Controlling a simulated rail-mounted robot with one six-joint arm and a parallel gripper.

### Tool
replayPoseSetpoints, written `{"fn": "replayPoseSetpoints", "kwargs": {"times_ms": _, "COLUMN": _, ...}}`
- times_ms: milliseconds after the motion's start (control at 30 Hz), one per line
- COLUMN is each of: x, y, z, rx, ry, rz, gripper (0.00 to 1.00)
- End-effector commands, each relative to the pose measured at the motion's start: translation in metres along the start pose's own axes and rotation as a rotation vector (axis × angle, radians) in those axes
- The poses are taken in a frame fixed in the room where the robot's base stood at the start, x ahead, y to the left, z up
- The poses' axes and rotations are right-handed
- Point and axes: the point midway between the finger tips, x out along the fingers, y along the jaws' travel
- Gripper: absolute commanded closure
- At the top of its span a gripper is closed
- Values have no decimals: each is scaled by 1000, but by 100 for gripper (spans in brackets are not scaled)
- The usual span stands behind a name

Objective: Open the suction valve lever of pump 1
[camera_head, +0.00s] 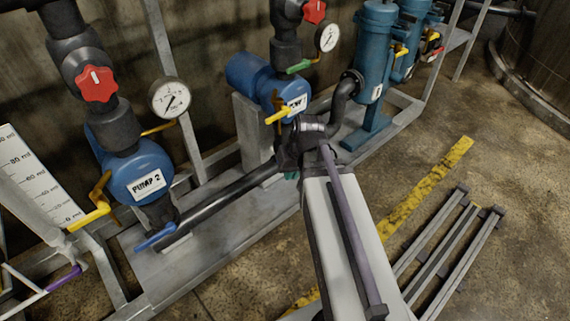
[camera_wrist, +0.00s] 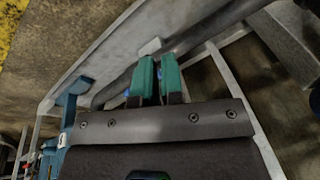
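Pump 1 is most likely the blue pump (camera_head: 262,80) in the middle of the head view; its label is partly hidden. A yellow lever (camera_head: 279,116) is on its front. Its lower front is hidden behind my wrist, and no full suction lever shows there. My gripper points down in front of this pump; a bit of teal finger (camera_head: 290,176) shows below the wrist. In the wrist view the two teal fingers of my gripper (camera_wrist: 158,76) stand close together with a narrow gap. Small blue patches (camera_wrist: 127,92) show beside and between them, possibly a lever; contact cannot be told.
Pump 2 (camera_head: 142,172) stands at the left, with a blue lever (camera_head: 155,238) below it and a yellow lever (camera_head: 90,217) beside it. A dark pipe (camera_head: 230,193) crosses low above the grey skid frame (camera_head: 160,275). Blue cylinders (camera_head: 374,50) stand at the right.

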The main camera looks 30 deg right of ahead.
Motion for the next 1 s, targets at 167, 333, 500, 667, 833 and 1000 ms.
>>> {"fn": "replayPoseSetpoints", "kwargs": {"times_ms": 167, "x": 2, "y": 54, "z": -73, "rx": -235, "ry": 420, "rz": -106, "gripper": 100}}
{"fn": "replayPoseSetpoints", "kwargs": {"times_ms": 333, "x": -14, "y": 48, "z": -98, "rx": -437, "ry": 580, "rz": -57, "gripper": 100}}
{"fn": "replayPoseSetpoints", "kwargs": {"times_ms": 500, "x": -12, "y": 47, "z": -98, "rx": -468, "ry": 581, "rz": -46, "gripper": 100}}
{"fn": "replayPoseSetpoints", "kwargs": {"times_ms": 667, "x": 1, "y": 46, "z": -104, "rx": -468, "ry": 579, "rz": -48, "gripper": 100}}
{"fn": "replayPoseSetpoints", "kwargs": {"times_ms": 833, "x": 29, "y": 42, "z": -119, "rx": -468, "ry": 578, "rz": -48, "gripper": 100}}
{"fn": "replayPoseSetpoints", "kwargs": {"times_ms": 1000, "x": 62, "y": 35, "z": -138, "rx": -468, "ry": 577, "rz": -49, "gripper": 100}}
